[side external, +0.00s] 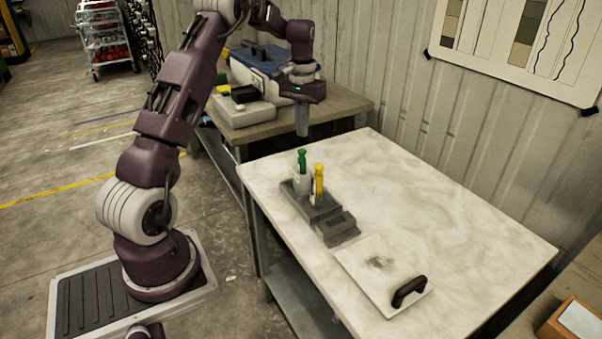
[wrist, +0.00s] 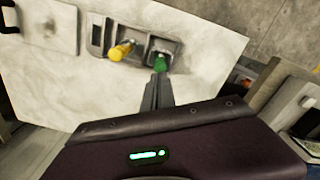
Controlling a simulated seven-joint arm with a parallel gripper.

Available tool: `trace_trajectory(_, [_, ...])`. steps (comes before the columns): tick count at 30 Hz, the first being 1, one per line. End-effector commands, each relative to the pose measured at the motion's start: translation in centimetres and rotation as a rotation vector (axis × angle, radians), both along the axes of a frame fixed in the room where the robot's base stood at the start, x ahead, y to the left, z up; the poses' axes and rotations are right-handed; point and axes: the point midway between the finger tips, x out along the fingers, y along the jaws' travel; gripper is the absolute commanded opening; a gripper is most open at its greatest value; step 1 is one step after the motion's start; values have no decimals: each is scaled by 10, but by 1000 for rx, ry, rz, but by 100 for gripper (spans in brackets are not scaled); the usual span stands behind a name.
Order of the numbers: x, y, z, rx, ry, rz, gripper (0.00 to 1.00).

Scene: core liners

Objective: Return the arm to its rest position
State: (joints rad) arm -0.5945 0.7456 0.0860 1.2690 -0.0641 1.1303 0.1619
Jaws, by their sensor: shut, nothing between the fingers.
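My gripper (side external: 302,122) hangs pointing down above the far left corner of the marble-topped table (side external: 440,195). It is shut and empty, above and apart from the things on the table. It also shows in the wrist view (wrist: 159,84). A dark grey holder (side external: 327,212) stands on the table. A green-topped item (side external: 302,162) and a yellow-topped item (side external: 319,180) stand upright in it. In the wrist view the green top (wrist: 160,63) lies just beyond my fingertips and the yellow top (wrist: 120,51) is to its left.
A white square plate (side external: 375,265) with a black handle (side external: 408,291) lies at the table's front. A second bench (side external: 345,100) behind holds a grey device (side external: 240,112) and a blue-lidded case (side external: 262,60). The table's right side is clear. A corrugated wall stands behind.

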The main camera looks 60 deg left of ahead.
Motion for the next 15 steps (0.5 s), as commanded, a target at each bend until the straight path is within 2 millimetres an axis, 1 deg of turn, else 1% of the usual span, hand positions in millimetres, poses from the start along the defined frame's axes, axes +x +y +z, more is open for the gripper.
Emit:
trace_trajectory(3, [0, 0, 8, 1, -2, 0, 0])
trace_trajectory(12, [0, -1, 11, 1, -2, -2, 0])
trace_trajectory(14, [0, -10, 22, 7, -13, -13, 0])
trace_trajectory(15, [-2, -24, 36, 14, -30, -29, 0])
